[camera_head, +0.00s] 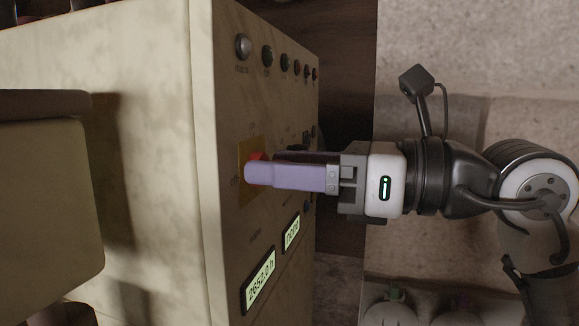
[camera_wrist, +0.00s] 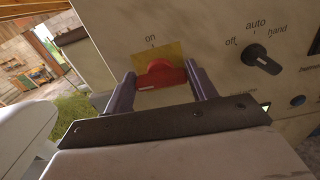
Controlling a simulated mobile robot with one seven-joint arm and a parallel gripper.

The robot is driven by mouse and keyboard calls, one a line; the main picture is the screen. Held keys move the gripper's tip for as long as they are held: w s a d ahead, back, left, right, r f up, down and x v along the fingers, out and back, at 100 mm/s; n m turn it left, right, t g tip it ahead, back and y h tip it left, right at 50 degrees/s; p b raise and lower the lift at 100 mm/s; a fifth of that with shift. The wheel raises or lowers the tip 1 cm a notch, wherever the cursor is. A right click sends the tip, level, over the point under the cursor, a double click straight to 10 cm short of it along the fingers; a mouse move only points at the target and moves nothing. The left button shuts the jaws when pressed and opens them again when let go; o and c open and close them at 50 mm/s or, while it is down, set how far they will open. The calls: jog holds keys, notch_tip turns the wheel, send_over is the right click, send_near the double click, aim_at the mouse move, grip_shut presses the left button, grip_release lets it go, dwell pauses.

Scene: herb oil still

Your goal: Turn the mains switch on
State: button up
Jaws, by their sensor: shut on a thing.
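The red mains switch (camera_wrist: 160,74) sits on a yellow plate (camera_wrist: 174,50) on the cabinet's front panel, with the label "on" above it in the wrist view. Its red bar lies roughly level there, with a white mark at its lower left. My gripper (camera_wrist: 160,88) is shut on the red switch, one purple finger on each side. In the head view my gripper (camera_head: 255,168) reaches in from the right to the panel. Only a small bit of the red switch (camera_head: 257,156) shows there; the fingers hide the rest.
A black selector knob (camera_wrist: 262,60) marked off, auto and hand is right of the switch in the wrist view. A row of lamps (camera_head: 267,56) and two lit displays (camera_head: 259,280) are on the same panel (camera_head: 228,120). A rounded cream body (camera_head: 45,190) stands at the left.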

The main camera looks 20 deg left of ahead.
jog(key=shift+w+f+m+b, duration=0.15)
jog(key=shift+m+b, duration=0.95)
jog(key=shift+m, duration=3.3)
jog(key=shift+w+f+m+b, duration=0.1)
jog(key=shift+m+b, duration=1)
jog(key=shift+m, duration=3.3)
jog(key=o, duration=1)
jog(key=shift+d, duration=0.1)
jog(key=d+b, duration=0.3)
jog(key=d, duration=1)
jog(key=shift+d, duration=0.3)
